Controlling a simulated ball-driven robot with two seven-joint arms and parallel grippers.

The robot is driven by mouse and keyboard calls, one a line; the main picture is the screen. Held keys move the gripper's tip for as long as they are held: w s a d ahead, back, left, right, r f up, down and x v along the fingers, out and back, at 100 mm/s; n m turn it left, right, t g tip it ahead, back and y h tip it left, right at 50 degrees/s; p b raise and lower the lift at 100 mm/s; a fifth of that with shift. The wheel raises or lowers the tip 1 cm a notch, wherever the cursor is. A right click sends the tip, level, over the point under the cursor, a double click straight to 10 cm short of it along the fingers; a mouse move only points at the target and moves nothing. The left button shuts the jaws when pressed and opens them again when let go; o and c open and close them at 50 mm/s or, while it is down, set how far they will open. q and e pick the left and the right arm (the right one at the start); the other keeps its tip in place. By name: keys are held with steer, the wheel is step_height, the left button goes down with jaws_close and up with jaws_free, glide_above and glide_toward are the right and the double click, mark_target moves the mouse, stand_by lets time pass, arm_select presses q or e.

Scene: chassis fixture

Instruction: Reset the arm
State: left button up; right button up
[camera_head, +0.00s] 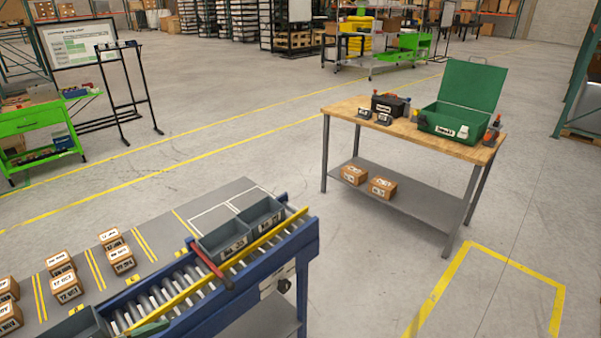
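Neither of my arms nor grippers shows in the head view. A blue roller conveyor (180,296) with yellow rails runs from the bottom left toward the middle. Two grey bins (222,239) and (262,216) sit side by side at its far end, each with a label. A red bar (207,262) lies across the conveyor beside the nearer bin. Part of another grey bin (82,325) shows at the bottom edge, with a green object (150,328) near it that I cannot identify.
Several labelled cartons (66,287) stand on a grey surface (140,225) at left. A wooden-topped workbench (345,106) holds an open green case (462,100) and a black toolbox (390,104); two cartons (382,187) sit on its lower shelf. Open floor (370,270) lies between.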

arm_select(q)
steer(key=s+a+f+n+y+b, duration=0.1)
steer(key=a+f+y, duration=0.25)
steer(key=f, duration=0.65)
steer(key=s+a+f+n+y+b, duration=0.2)
steer(key=a+f, duration=0.2)
steer(key=f, duration=0.6)
steer(key=s+a+f+n+y+b, duration=0.1)
steer(key=a+f+y, duration=0.25)
steer(key=f, duration=0.55)
steer(key=s+d+f+n+g+y+b, duration=0.15)
steer(key=s+f+g, duration=0.35)
steer(key=s+f, duration=0.85)
steer(key=s+d+f+g+b, duration=0.1)
steer(key=s+d+f+g, duration=0.1)
steer(key=s, duration=0.5)
steer(key=s+d+f+g, duration=0.2)
steer(key=s+d+f, duration=0.3)
steer(key=s, duration=0.3)
steer(key=shift+s+d+f+b, duration=0.2)
steer(key=shift+d+b, duration=0.2)
steer(key=shift+d, duration=0.3)
arm_select(e)
step_height(320, 180, down, 7)
steer(key=s, duration=0.2)
steer(key=shift+f, duration=0.2)
arm_select(q)
steer(key=shift+h, duration=0.25)
steer(key=shift+c, duration=0.3)
